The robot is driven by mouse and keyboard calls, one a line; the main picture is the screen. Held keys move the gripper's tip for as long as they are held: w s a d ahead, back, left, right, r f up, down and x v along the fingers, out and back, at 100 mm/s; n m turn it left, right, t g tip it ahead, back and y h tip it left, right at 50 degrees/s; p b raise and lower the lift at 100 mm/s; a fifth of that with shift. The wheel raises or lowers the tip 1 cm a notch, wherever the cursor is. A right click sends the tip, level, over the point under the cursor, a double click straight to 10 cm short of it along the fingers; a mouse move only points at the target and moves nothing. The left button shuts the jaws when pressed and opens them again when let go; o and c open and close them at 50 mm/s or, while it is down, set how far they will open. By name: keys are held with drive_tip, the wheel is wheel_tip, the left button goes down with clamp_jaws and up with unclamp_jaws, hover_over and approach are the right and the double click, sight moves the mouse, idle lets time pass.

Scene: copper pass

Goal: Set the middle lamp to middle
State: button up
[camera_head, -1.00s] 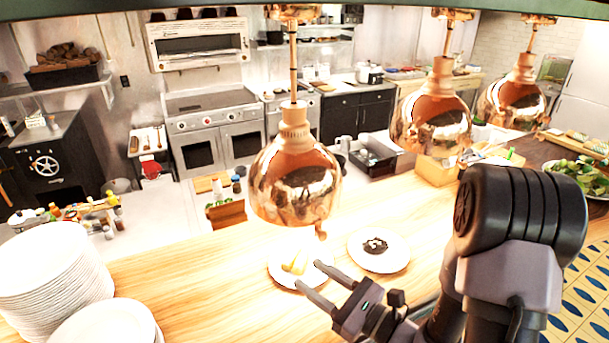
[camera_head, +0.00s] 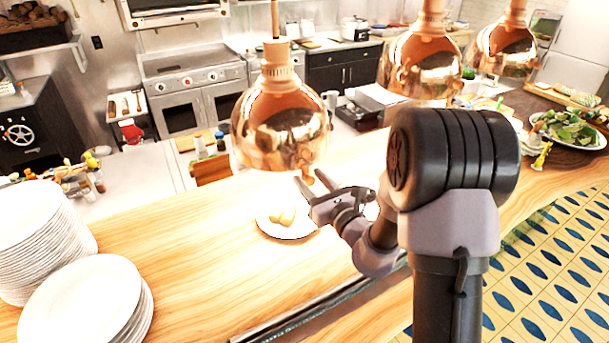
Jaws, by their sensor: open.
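Three copper heat lamps hang in a row over the wooden counter. I cannot tell whether the fingers touch the nearest lamp.
A plate with yellow food (camera_head: 287,221) lies on the counter (camera_head: 190,265) below my gripper; another plate is mostly hidden behind it. White plate stacks (camera_head: 80,300) stand at the left. The counter's front middle is bare.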

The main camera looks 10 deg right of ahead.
drive_tip(key=shift+x, duration=1.65)
clamp_jaws()
